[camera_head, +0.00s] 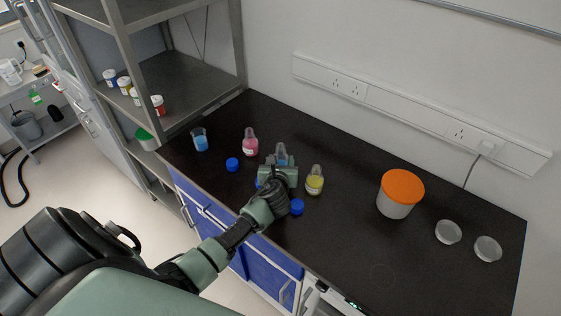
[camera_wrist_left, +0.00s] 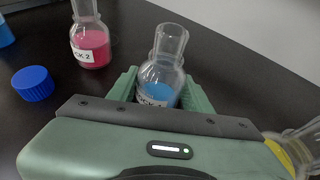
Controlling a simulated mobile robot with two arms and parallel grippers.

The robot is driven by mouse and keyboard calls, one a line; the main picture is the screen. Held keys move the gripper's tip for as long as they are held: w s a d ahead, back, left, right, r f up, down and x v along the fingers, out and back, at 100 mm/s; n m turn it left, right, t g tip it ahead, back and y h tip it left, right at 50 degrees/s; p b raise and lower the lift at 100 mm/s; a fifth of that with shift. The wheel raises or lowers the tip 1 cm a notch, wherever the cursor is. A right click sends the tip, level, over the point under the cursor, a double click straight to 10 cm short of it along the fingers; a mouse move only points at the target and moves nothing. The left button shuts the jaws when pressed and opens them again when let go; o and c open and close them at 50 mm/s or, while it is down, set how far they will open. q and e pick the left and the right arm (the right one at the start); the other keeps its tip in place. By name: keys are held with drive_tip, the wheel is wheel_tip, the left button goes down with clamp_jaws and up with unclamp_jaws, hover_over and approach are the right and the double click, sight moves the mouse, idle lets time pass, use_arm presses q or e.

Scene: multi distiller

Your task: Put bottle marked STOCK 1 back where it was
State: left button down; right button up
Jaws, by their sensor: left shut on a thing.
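The bottle with blue liquid (camera_head: 281,158) is a clear flask between the pink and yellow bottles. In the left wrist view it (camera_wrist_left: 162,72) is open at the top, and its partly hidden label seems to end in "CK 1". My left gripper (camera_head: 280,170) is shut around its body, with green fingers on both sides in the left wrist view (camera_wrist_left: 163,92). The bottle's base is hidden, so I cannot tell whether it touches the counter. My right gripper is not in view.
A pink bottle (camera_head: 250,144) marked 2 and a yellow bottle (camera_head: 315,181) flank it. Blue caps (camera_head: 232,164) (camera_head: 297,207) lie nearby. A beaker of blue liquid (camera_head: 200,141) stands left. An orange-lidded jar (camera_head: 398,196) and clear dishes (camera_head: 448,232) are right. Shelving (camera_head: 185,85) rises behind-left.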

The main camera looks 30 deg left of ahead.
use_arm(q)
drive_tip(key=c, duration=0.6)
unclamp_jaws()
drive_tip(key=shift+f, duration=0.1)
drive_tip(key=shift+c, duration=0.2)
drive_tip(key=shift+r, duration=0.2)
drive_tip(key=shift+s+d, duration=0.2)
drive_tip(key=shift+s, duration=0.15)
drive_tip(key=v, duration=1.1)
drive_tip(key=shift+s+d+r, duration=0.1)
